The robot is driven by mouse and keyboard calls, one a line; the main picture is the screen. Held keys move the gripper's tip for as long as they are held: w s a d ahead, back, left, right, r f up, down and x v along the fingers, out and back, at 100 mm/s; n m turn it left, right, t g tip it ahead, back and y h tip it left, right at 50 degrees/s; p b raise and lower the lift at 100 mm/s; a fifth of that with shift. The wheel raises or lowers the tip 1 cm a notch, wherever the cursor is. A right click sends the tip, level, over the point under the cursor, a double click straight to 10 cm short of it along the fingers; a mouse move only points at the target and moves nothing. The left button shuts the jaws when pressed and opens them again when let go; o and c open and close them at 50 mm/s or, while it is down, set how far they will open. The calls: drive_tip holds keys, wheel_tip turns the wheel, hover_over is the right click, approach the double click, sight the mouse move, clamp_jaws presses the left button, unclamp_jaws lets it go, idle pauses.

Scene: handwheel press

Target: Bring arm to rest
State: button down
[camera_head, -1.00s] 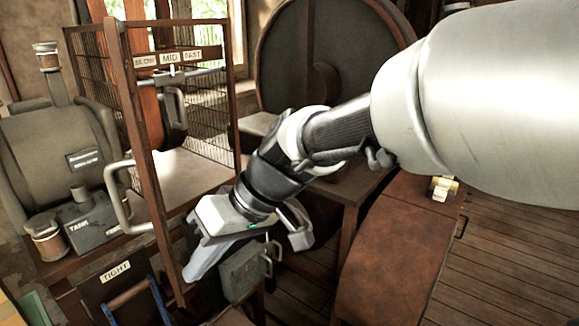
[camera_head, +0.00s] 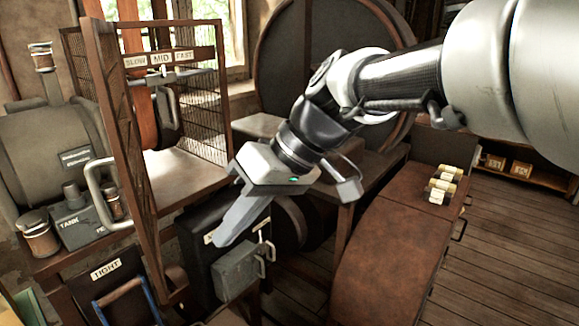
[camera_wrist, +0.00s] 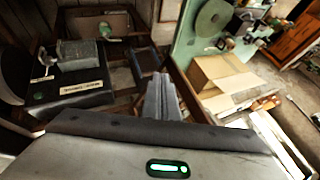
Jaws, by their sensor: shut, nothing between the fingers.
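My gripper (camera_head: 222,238) is shut and empty in the head view, its fingers pointing down and to the left. It hangs in front of the press table, above and beside a grey box with a handle (camera_head: 238,270). In the picture its fingertips overlap the dark labelled case behind; I cannot tell the exact gap. In the wrist view the closed fingers (camera_wrist: 160,98) point away over the floor area, with nothing between them. My arm reaches in from the upper right, bent at the wrist.
A mesh guard frame (camera_head: 122,150) with SLOW, MID and FAST labels stands left of my gripper. A brown bench (camera_head: 385,255) carries small yellowish rolls (camera_head: 441,190). A tank (camera_head: 85,222) stands at left. An open cardboard box (camera_wrist: 222,80) shows in the wrist view. Wooden floor lies clear at right.

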drive_tip(key=s+d+m+t+h+p, duration=0.1)
drive_tip(key=s+d+m+t+h, duration=0.1)
drive_tip(key=d, duration=0.6)
drive_tip(key=s+d+f+m+t+h+p, duration=0.1)
drive_tip(key=d+m+t+h+p, duration=0.1)
drive_tip(key=d, duration=0.6)
drive_tip(key=s+d+m+t+h+p, duration=0.1)
drive_tip(key=s+d+m+t+h, duration=0.1)
drive_tip(key=d+m, duration=0.4)
drive_tip(key=d+h, duration=0.1)
drive_tip(key=d, duration=0.2)
drive_tip(key=shift+s+f+p, duration=0.3)
